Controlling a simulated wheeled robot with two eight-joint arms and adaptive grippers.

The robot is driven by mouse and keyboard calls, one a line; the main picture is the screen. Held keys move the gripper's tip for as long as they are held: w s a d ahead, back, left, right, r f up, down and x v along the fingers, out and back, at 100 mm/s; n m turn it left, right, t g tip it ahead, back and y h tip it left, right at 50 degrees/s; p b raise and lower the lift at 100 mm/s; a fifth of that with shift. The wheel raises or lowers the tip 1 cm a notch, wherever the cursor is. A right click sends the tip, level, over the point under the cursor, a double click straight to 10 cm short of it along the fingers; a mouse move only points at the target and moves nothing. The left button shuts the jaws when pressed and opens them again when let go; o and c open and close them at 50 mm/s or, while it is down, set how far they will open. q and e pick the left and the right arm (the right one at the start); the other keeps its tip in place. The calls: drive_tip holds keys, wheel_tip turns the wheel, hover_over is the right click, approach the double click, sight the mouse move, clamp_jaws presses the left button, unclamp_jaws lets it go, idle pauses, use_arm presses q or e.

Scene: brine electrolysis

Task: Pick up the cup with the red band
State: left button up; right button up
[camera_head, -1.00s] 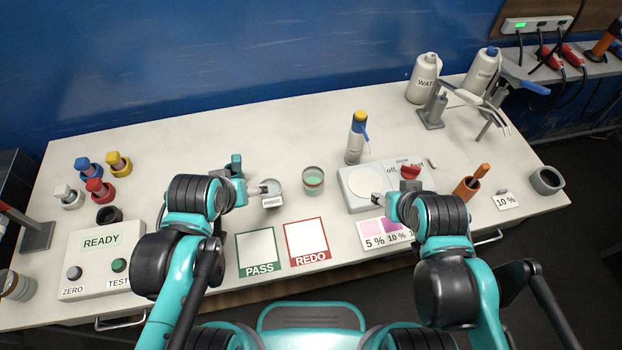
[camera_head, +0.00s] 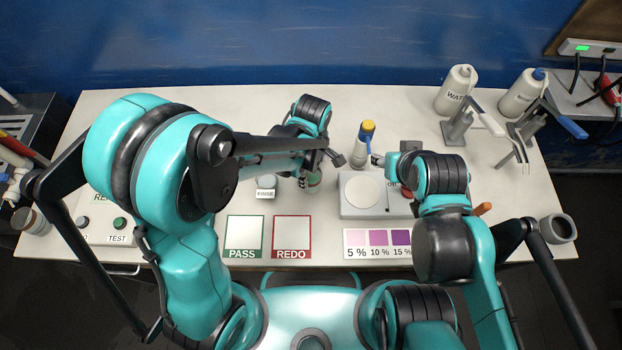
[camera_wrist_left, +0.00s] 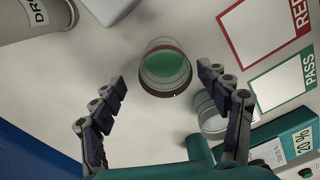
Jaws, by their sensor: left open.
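A clear cup with green contents stands upright on the table (camera_wrist_left: 166,68); in the head view the left gripper partly covers this cup (camera_head: 314,180). In the head view my left gripper (camera_head: 303,180) reaches down beside the cup. My right gripper (camera_head: 377,160) is above the scale, close to the yellow-capped bottle; its fingers are too small to read.
A second cup with a RINSE label (camera_head: 266,183) stands just left of the cup. The PASS (camera_head: 244,238) and REDO (camera_head: 291,238) squares lie in front. The yellow-capped bottle (camera_head: 363,145) and the scale (camera_head: 350,208) are on the right.

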sight(312, 181)
use_arm(q)
drive_tip(key=f, duration=0.1)
drive_tip(key=f+b, duration=0.1)
drive_tip(key=f, duration=0.1)
drive_tip(key=s+f, duration=0.1)
drive_tip(key=f, duration=0.1)
drive_tip(key=shift+d+b, duration=0.1)
drive_tip(key=shift+b, duration=0.25)
drive_tip(key=shift+w+f, duration=0.1)
drive_tip(key=shift+f, duration=0.35)
drive_tip(key=c, duration=1.5)
